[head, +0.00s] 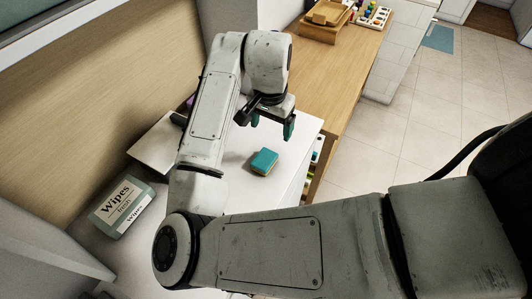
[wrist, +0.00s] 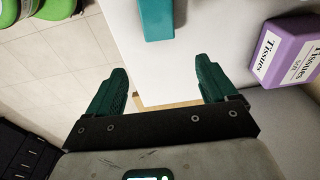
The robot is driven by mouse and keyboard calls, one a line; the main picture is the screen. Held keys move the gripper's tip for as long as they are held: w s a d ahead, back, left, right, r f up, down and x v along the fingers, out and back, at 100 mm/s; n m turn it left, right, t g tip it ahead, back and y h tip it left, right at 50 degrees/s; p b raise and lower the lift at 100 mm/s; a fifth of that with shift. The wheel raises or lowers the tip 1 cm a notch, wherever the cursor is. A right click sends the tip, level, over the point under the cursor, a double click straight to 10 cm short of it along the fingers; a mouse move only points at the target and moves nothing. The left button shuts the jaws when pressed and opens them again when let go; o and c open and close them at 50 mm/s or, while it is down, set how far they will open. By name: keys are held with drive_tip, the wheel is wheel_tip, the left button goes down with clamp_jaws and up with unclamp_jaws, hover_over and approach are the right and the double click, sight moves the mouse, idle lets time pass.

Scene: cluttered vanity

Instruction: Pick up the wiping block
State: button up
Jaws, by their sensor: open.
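The wiping block (head: 264,161) is a small block with a teal top and a yellowish lower layer. It lies on the white vanity top (head: 236,183), below and a little left of my gripper in the head view. In the wrist view a teal block (wrist: 157,18), apparently the same one, is cut off by the top edge, beyond my fingertips. My gripper (head: 271,126) has dark green fingers, spread apart and empty. It also shows in the wrist view (wrist: 162,80). Nothing touches the block.
A box of wipes (head: 121,206) lies at the left in the head view. A purple tissue box (wrist: 288,50) stands at the right in the wrist view. A wooden table (head: 345,65) with trays lies beyond the vanity. The white surface around the block is clear.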

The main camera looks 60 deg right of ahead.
sight(264, 158)
drive_tip(key=shift+m+y, duration=0.3)
drive_tip(key=shift+y, duration=0.3)
drive_tip(key=f, duration=0.4)
drive_tip(key=a+f+p, duration=0.1)
drive_tip(key=f, duration=0.2)
drive_tip(key=a+f, duration=0.1)
drive_tip(key=f, duration=0.3)
drive_tip(key=shift+w+a+f+p, duration=0.25)
drive_tip(key=shift+f+p, duration=0.05)
drive_tip(key=shift+p, duration=0.1)
drive_tip(key=shift+c, duration=0.3)
drive_tip(key=c, duration=1)
drive_tip(key=shift+r, duration=0.1)
